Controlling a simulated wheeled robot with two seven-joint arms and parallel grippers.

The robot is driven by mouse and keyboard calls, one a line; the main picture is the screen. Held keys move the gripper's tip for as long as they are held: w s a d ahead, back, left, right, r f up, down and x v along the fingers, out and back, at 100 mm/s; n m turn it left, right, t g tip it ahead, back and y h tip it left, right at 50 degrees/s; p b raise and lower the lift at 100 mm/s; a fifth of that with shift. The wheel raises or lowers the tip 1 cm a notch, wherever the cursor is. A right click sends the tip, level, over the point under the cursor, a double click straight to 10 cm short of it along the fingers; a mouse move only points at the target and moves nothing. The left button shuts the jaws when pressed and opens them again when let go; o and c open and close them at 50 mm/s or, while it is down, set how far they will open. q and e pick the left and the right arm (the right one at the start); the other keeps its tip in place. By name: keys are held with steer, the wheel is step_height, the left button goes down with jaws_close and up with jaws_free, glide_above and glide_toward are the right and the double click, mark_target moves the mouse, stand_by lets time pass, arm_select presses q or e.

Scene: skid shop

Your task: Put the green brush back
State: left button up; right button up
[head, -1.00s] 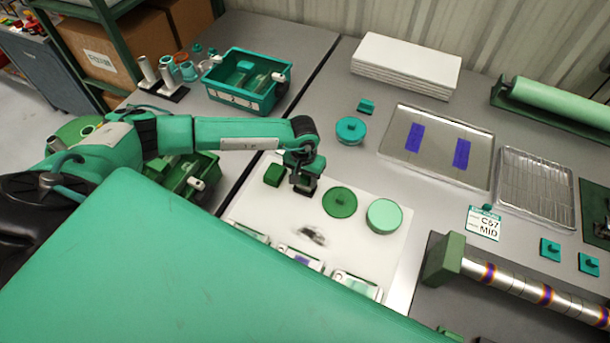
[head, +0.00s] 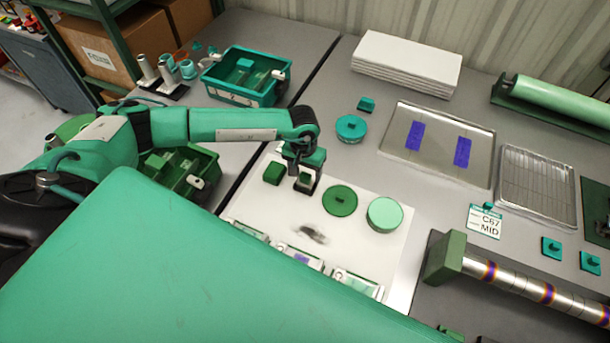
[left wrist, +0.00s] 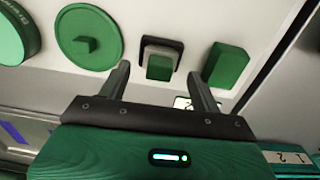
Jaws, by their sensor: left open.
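A small green block in a dark and pale base (left wrist: 159,67), which may be the green brush, stands on the white board (head: 262,222). In the left wrist view it lies between the two spread fingers of my left gripper (left wrist: 159,72). In the head view my left gripper (head: 305,182) is over this block and partly hides it. The jaws are open, with gaps on both sides of the block. I cannot tell how far the fingertips reach down beside it. A plain green block (head: 273,173) stands just left of it, also seen in the left wrist view (left wrist: 228,65).
A green disc with a knob (head: 340,201) and a pale green round piece (head: 384,215) stand right of the gripper. A dark smudge (head: 312,234) marks the board. Labelled pieces (head: 300,256) line its front edge. A teal bin (head: 245,98) stands behind the arm.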

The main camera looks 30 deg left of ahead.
mark_target(304, 175)
arm_select(q)
step_height(304, 175, up, 10)
steer(key=b, duration=0.2)
steer(key=shift+a+f, duration=0.15)
stand_by(0.4)
